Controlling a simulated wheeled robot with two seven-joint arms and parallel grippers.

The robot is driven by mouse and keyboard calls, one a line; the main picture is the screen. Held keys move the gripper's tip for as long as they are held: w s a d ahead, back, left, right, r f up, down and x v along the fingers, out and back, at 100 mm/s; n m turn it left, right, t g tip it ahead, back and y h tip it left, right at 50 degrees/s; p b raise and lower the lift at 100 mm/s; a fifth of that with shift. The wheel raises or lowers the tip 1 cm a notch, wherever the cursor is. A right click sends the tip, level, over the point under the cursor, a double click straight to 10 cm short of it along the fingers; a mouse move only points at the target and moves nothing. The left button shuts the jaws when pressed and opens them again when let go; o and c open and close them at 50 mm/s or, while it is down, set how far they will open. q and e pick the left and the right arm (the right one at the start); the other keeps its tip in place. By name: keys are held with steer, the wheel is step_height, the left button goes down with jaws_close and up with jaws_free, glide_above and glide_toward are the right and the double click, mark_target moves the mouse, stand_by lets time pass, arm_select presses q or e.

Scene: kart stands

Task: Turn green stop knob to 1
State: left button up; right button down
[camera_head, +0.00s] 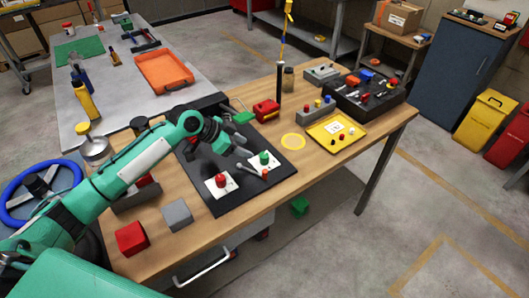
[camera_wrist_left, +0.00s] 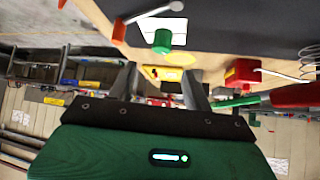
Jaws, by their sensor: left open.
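The green knob (camera_head: 264,157) stands on a white plate (camera_head: 272,166) on a black panel (camera_head: 224,205) on the wooden table. The knob also shows in the left wrist view (camera_wrist_left: 162,41), above the fingers. A red knob (camera_head: 220,180) stands on a second white plate to its left. My left gripper (camera_head: 225,145) is open above the panel, left of the green knob and apart from it. In the left wrist view its two fingers (camera_wrist_left: 160,75) are spread with nothing held between them. My right gripper is not in view.
A grey lever with a red end (camera_head: 265,174) lies near the plates. A red box (camera_head: 267,110), a yellow tray (camera_head: 337,131) and a black tray of tools (camera_head: 350,100) stand to the right. A grey block (camera_head: 177,215) and a red block (camera_head: 131,238) are at front left.

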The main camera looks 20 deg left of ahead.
mark_target(264, 155)
arm_select(q)
steer(key=x, duration=0.4)
steer(key=shift+w+f+p, duration=0.1)
steer(key=shift+w+p, duration=0.15)
steer(key=shift+p, duration=0.1)
steer(key=x, duration=0.5)
steer(key=shift+d+p, duration=0.1)
steer(key=shift+p, duration=0.3)
steer(key=shift+w+d+f, duration=0.15)
steer(key=shift+f, duration=0.15)
steer(key=shift+c, duration=0.2)
steer(key=c, duration=0.9)
steer(key=shift+c, duration=0.2)
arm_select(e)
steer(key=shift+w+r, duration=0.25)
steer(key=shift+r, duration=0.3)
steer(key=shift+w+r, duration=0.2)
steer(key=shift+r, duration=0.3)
